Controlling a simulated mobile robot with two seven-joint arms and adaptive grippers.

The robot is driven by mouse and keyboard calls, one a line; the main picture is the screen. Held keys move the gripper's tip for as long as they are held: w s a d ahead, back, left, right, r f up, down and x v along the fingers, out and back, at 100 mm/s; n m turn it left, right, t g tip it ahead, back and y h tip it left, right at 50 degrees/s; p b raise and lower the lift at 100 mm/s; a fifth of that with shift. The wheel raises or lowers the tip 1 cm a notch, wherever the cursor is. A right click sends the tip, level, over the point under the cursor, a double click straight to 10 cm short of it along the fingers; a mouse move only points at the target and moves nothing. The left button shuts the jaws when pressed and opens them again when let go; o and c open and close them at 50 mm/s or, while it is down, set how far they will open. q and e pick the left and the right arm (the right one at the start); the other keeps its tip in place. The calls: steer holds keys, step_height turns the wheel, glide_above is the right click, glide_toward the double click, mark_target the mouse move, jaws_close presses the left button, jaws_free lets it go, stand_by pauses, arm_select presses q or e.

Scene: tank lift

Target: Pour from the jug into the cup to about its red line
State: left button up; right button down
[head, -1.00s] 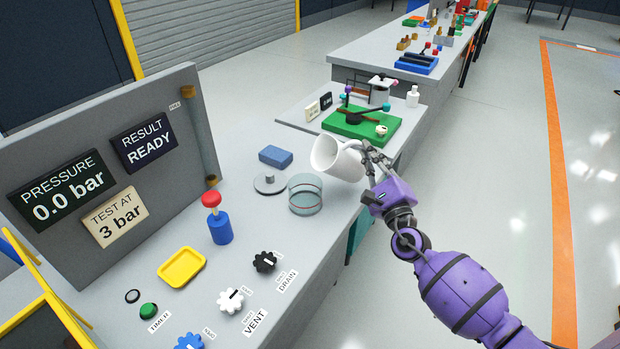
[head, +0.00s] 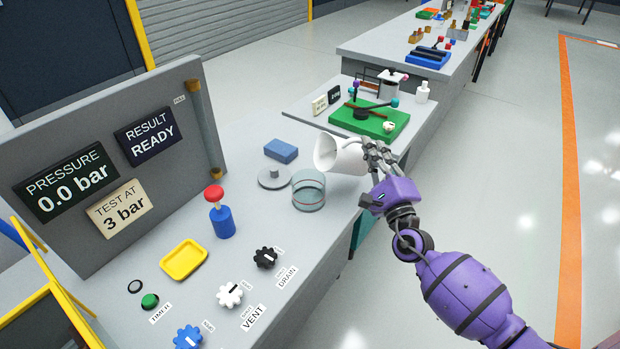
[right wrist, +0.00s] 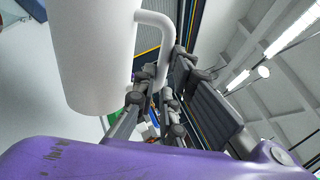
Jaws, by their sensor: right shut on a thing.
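The white jug (head: 347,158) is tipped far over, nearly on its side, in the air with its open mouth facing left. My right gripper (head: 374,156) is shut on its handle, at the jug's right side. The right wrist view shows the jug's white body (right wrist: 95,50) and curved handle (right wrist: 155,22) between the fingers (right wrist: 160,88). I see no stream, and cannot tell the level inside. My left gripper is out of view.
A grey lid with a knob (head: 275,178) lies left of the cup, with a blue block (head: 281,151) behind. A blue pump with a red top (head: 219,213), yellow tray (head: 184,259) and knobs (head: 229,294) stand nearer. A green board (head: 372,125) lies beyond the jug.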

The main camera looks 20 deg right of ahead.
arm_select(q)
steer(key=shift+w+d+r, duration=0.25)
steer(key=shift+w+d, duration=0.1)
arm_select(e)
steer(key=shift+a+r+n, duration=0.1)
steer(key=shift+r+n, duration=0.25)
steer(key=shift+n, duration=0.05)
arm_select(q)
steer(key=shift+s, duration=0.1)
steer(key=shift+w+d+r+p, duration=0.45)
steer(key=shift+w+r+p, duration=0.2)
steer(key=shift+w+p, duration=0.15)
arm_select(e)
steer(key=shift+a+r+n+y, duration=0.45)
steer(key=shift+r+n+y, duration=0.15)
steer(key=shift+n, duration=0.3)
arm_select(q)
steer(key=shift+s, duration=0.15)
arm_select(e)
steer(key=shift+t, duration=0.3)
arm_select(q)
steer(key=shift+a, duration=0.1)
arm_select(e)
steer(key=shift+a+r, duration=0.1)
